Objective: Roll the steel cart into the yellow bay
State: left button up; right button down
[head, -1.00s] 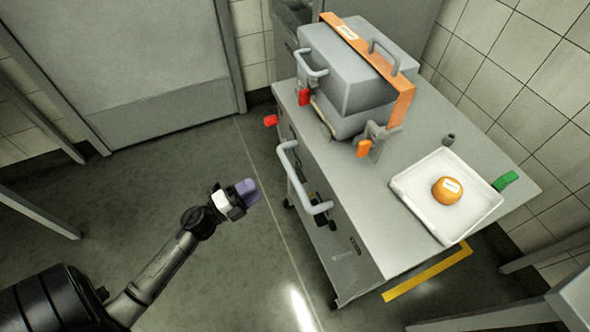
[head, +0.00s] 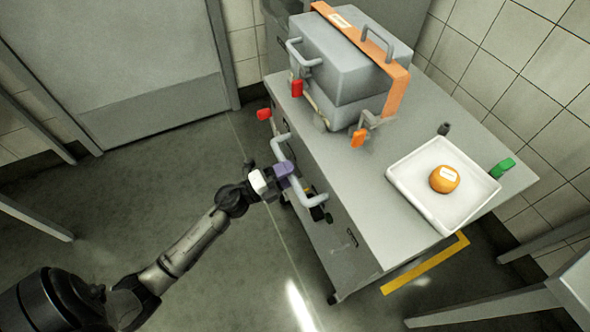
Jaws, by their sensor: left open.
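The steel cart (head: 345,210) stands against the tiled wall, its grey top running from upper left to lower right. A bent grey push handle (head: 306,197) sticks out from its left side. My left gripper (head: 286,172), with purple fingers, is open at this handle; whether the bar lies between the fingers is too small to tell. The yellow bay marking (head: 425,264) shows on the floor as an L-shaped corner at the cart's lower right edge; the rest is hidden. My right gripper is not in view.
On the cart stand a grey case (head: 345,65) with an orange strap and a white tray (head: 405,173) holding an orange cheese wheel (head: 444,179). A grey table (head: 575,285) stands at lower right. The floor left of the cart is open.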

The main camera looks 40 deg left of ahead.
pick_arm(q)
jog(key=shift+x, duration=1.15)
jog(key=shift+c, duration=0.4)
grip_shut()
